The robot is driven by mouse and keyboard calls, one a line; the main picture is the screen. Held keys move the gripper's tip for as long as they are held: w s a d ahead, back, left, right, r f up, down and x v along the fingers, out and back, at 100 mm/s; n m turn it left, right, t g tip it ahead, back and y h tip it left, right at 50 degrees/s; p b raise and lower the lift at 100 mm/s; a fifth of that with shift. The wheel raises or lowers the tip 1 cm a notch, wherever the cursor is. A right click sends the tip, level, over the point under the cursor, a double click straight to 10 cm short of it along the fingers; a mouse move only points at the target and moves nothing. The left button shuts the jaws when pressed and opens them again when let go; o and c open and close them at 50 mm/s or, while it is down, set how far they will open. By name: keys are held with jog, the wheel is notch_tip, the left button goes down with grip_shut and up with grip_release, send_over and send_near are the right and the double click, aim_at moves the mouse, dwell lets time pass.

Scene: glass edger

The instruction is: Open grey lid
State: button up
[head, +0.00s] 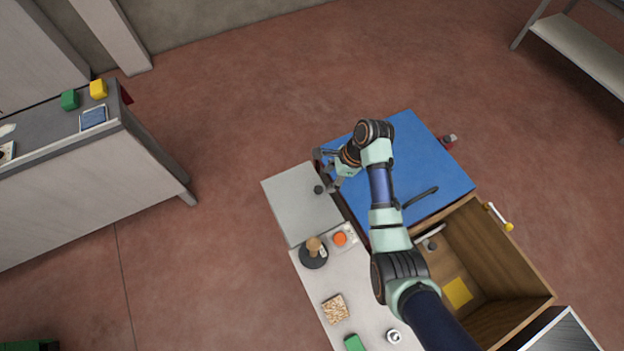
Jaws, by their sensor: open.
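A light grey square panel (296,208), which looks like the grey lid, lies flat at the left end of the worktop in the head view. A small dark round knob (318,189) shows near its right edge. My gripper (325,170) is open at the panel's upper right corner, close to the knob, with its fingers spread. I see nothing between the fingers. I cannot tell its height above the panel or whether it touches the knob.
A blue panel (440,160) with a black handle (420,196) lies under my arm. An open wooden box (515,270) is at lower right. The white worktop (318,278) holds an orange button (340,239) and a dark round base with a wooden knob (314,255).

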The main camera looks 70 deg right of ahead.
aim_at(318, 189)
jog(key=b+x, duration=0.1)
jog(key=x, duration=0.5)
jog(key=shift+w+a+f+b, duration=0.2)
jog(key=shift+w+f+b, duration=0.1)
jog(key=shift+b, duration=0.05)
grip_shut()
